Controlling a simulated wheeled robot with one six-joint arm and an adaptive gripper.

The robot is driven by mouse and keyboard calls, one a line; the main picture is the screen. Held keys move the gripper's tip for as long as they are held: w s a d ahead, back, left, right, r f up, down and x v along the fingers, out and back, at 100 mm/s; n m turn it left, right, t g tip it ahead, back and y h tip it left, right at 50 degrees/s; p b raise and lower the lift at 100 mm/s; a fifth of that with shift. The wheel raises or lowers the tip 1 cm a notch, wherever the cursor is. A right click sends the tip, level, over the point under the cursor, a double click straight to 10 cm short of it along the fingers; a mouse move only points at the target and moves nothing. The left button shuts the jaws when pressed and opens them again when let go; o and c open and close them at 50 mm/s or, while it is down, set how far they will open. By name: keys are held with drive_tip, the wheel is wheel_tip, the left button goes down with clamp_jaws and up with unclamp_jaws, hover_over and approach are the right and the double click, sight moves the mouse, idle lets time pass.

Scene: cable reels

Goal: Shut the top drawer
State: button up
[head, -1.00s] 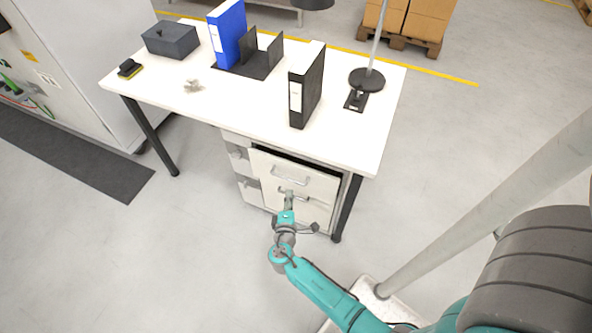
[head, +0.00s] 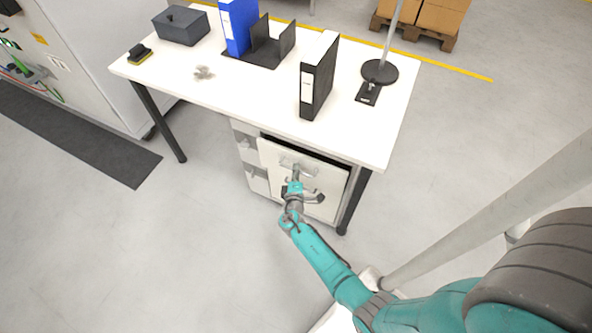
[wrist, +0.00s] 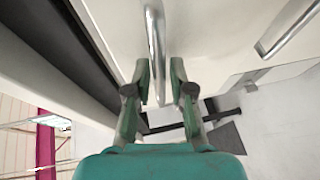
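The top drawer (head: 272,156) of the white pedestal under the desk stands partly open, with a dark gap above its front. In the wrist view its pale front (wrist: 215,30) fills the upper right, with the dark opening to the left. My gripper (head: 296,170) is at the drawer's bar handle (head: 310,170), partly hiding it. In the wrist view, the two fingers of my gripper (wrist: 160,68) are apart, on either side of the metal handle (wrist: 155,35). I see no clear grip on it.
A lower handle (wrist: 285,30) shows at right in the wrist view. The white desk (head: 240,95) stands above the drawers, carrying a black binder (head: 318,78), a blue binder (head: 238,25) and a lamp base (head: 380,71). A dark desk leg (head: 352,205) stands right of the drawers.

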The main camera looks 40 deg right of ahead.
sight(301, 163)
drive_tip(key=shift+w+d+f, duration=0.1)
drive_tip(key=shift+w+d, duration=0.15)
drive_tip(key=shift+d, duration=0.05)
drive_tip(key=shift+c, duration=0.2)
clamp_jaws()
drive_tip(key=d, duration=0.2)
drive_tip(key=w+d, duration=0.1)
drive_tip(key=shift+w+d, duration=0.2)
drive_tip(key=shift+d, duration=0.2)
drive_tip(key=shift+o, duration=0.2)
unclamp_jaws()
drive_tip(key=shift+d, duration=0.1)
